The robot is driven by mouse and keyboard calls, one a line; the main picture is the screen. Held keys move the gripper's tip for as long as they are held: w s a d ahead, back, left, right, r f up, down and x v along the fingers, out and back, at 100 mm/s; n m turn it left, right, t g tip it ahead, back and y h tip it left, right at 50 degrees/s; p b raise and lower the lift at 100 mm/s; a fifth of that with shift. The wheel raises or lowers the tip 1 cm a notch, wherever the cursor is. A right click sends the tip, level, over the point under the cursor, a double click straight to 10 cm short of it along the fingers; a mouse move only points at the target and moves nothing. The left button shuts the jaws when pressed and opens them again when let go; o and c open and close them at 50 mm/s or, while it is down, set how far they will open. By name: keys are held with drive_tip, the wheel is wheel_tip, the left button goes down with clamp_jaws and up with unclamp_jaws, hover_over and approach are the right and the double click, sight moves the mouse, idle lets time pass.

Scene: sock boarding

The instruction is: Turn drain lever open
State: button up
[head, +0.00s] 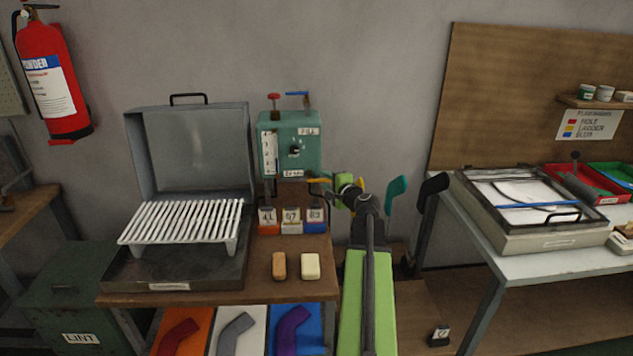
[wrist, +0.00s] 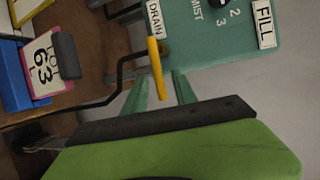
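In the head view the yellow grip (head: 319,181) shows low at the box's right, beside my gripper. My gripper (wrist: 162,76) appears open, with its two teal fingers on either side of the yellow grip's end. Gaps show between grip and fingers, so it looks unheld. In the head view the fingers are too small to make out.
Numbered boxes (head: 292,220) stand below the teal box (head: 272,143); one marked 63 (wrist: 44,65) is near the lever in the wrist view. A red knob (head: 273,97) and blue lever (head: 296,94) top the box. A white rack (head: 180,222) stands left; teal (head: 397,190) and black (head: 432,186) paddles stand right.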

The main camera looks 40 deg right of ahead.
drive_tip(key=shift+w+a, duration=0.1)
drive_tip(key=shift+w, duration=0.05)
drive_tip(key=shift+c, duration=1.1)
clamp_jaws()
